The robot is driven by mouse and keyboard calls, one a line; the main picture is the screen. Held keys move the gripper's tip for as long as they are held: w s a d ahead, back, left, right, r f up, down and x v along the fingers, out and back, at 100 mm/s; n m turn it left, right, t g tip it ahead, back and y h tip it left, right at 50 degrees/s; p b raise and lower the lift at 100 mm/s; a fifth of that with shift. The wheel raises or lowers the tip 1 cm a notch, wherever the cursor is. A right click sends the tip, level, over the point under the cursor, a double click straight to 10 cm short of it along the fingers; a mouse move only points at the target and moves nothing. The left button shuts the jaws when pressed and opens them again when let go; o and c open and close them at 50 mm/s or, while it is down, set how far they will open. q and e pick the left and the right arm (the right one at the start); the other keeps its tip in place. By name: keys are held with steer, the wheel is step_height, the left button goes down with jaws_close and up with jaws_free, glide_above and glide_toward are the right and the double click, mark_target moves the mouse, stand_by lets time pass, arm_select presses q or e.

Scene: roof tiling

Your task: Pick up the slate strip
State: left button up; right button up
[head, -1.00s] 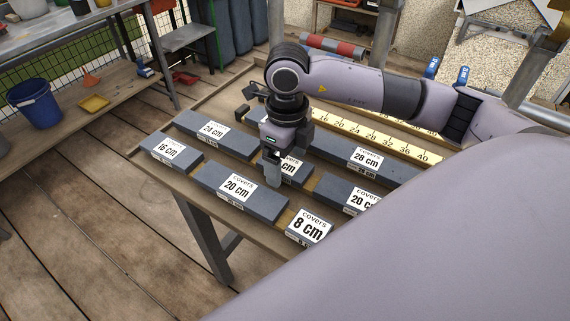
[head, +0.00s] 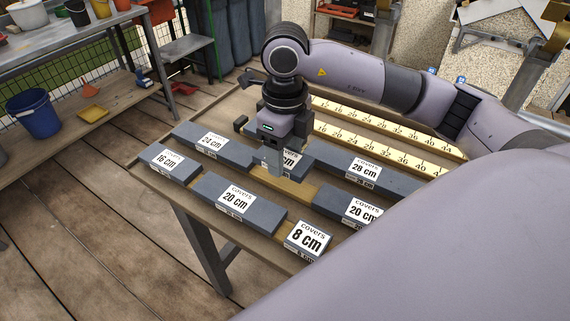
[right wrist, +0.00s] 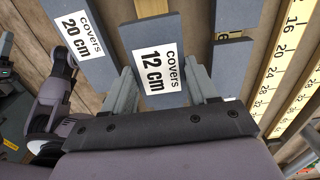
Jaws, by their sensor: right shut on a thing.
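My right gripper (head: 275,163) is shut on a grey slate strip (head: 296,158) with a white label. In the right wrist view the label of this strip (right wrist: 152,38) reads "covers 12 cm", and a finger is on each long side. The strip is partly hidden by the gripper in the head view. It appears raised over the wooden bench, with a bare yellowish wood patch (head: 294,191) showing below it.
Other labelled strips lie around: 24 cm (head: 238,155), 16 cm (head: 185,172), 20 cm (head: 262,216), 28 cm (head: 393,181) and 8 cm (head: 306,238). Yellow rulers (head: 390,131) lie at the back. A blue bucket (head: 34,116) stands far left.

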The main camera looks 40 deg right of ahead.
mark_target(285, 158)
step_height(285, 158, up, 15)
steer(key=p, duration=0.2)
steer(key=shift+r+p, duration=0.15)
steer(key=shift+p, duration=0.15)
